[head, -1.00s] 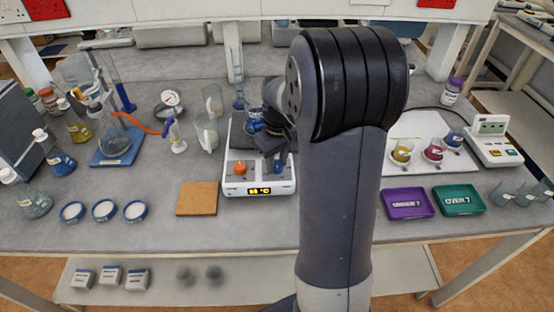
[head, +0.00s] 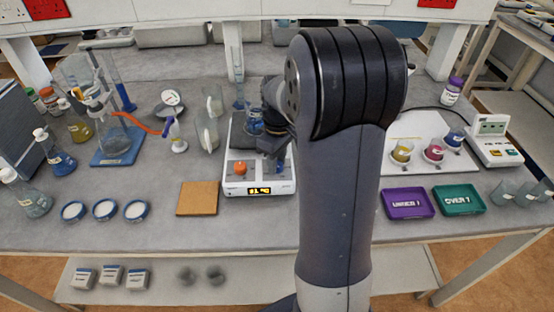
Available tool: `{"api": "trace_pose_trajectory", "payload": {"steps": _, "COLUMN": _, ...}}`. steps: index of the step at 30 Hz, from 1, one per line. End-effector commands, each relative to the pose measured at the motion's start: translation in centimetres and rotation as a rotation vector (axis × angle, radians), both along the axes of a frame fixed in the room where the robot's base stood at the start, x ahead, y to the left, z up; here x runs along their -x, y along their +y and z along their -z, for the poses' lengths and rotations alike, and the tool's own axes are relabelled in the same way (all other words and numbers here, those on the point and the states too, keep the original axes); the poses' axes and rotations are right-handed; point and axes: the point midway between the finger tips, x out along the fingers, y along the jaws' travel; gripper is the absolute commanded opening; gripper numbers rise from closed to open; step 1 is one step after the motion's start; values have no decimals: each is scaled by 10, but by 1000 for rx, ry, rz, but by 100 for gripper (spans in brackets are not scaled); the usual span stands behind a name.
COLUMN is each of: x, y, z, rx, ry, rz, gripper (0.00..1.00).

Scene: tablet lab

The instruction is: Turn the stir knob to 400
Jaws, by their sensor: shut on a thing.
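The white hotplate stirrer (head: 231,188) stands near the front of the bench, left of my arm. An orange knob (head: 240,168) is at its front left, and a blue knob (head: 281,167) is at its front right, partly hidden. A small lit display (head: 260,190) sits between and below them; its digits are too small to read surely. A flask with blue liquid (head: 254,122) stands on the plate behind. My dark gripper (head: 277,156) is at the blue knob, pointing down and shut on it. Its fingertips are mostly hidden.
A cork-coloured mat (head: 198,198) lies left of the hotplate. A purple tray (head: 408,203) and a green tray (head: 459,199) lie to the right. The bench front is mostly clear.

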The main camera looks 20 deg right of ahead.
Motion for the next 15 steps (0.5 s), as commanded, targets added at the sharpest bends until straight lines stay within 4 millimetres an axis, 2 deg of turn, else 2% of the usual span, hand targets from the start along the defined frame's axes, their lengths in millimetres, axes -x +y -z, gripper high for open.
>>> {"api": "trace_pose_trajectory", "payload": {"steps": 2, "x": -1, "y": 0, "z": -1, "rx": -1, "ry": -3, "rz": 1, "gripper": 7}}
{"api": "trace_pose_trajectory", "payload": {"steps": 3, "x": -1, "y": 0, "z": -1, "rx": -1, "ry": -3, "rz": 1, "gripper": 32}}
{"api": "trace_pose_trajectory", "payload": {"steps": 10, "x": 0, "y": 0, "z": 0, "rx": 0, "ry": -2, "rz": 1, "gripper": 51}}
{"api": "trace_pose_trajectory", "payload": {"steps": 15, "x": 0, "y": 0, "z": 0, "rx": 0, "ry": -1, "rz": 1, "gripper": 52}}
